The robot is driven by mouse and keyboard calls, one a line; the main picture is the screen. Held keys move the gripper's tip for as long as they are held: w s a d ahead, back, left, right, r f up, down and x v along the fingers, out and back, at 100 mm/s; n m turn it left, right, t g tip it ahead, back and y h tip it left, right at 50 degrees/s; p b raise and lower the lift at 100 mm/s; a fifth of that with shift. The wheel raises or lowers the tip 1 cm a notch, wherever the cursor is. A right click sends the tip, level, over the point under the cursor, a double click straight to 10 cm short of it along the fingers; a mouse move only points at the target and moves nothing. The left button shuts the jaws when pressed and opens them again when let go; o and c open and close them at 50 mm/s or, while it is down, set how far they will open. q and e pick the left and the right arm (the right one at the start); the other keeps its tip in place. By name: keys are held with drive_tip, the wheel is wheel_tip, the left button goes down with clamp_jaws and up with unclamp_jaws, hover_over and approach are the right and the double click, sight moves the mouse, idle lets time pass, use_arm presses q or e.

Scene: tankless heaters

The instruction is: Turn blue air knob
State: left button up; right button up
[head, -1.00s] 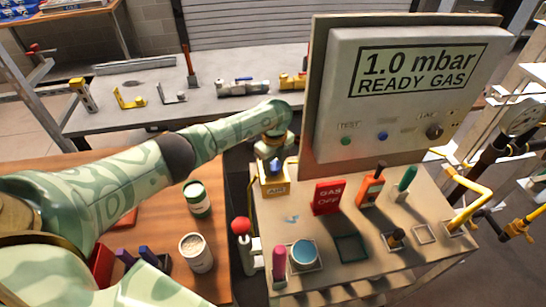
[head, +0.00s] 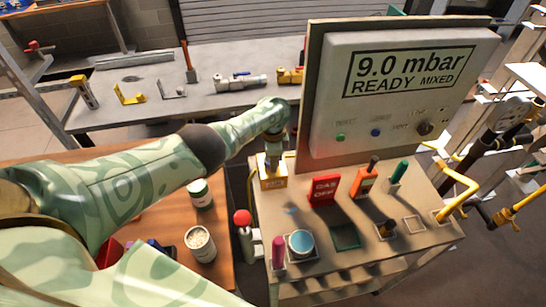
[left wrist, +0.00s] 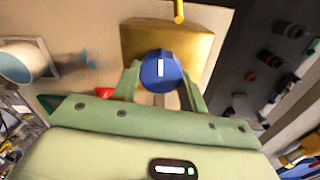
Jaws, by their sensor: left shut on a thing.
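The blue air knob (left wrist: 161,71) is round with a white mark, on a yellow block (left wrist: 168,38). In the left wrist view it sits between the two fingers of my left gripper (left wrist: 163,85), which is shut on it. In the head view the gripper (head: 273,158) reaches down onto the yellow block (head: 271,178) at the cart's far left corner, and the knob is hidden there. The panel display (head: 414,68) reads "9.0 mbar READY MIXED". My right gripper is not in view.
The cart top (head: 300,225) also holds a red gas sign (head: 325,189), an orange block (head: 365,183), a green handle (head: 399,171) and a blue round cap (head: 301,242). The display board stands upright behind. A red-topped lever (head: 242,218) is at the left edge.

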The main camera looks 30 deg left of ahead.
use_arm(q)
drive_tip(key=shift+n, duration=0.6)
drive_tip(key=o, duration=1)
drive_tip(key=shift+c, duration=0.2)
wheel_tip(320, 180, up, 16)
drive_tip(key=p, duration=1.2)
drive_tip(key=shift+r, duration=0.1)
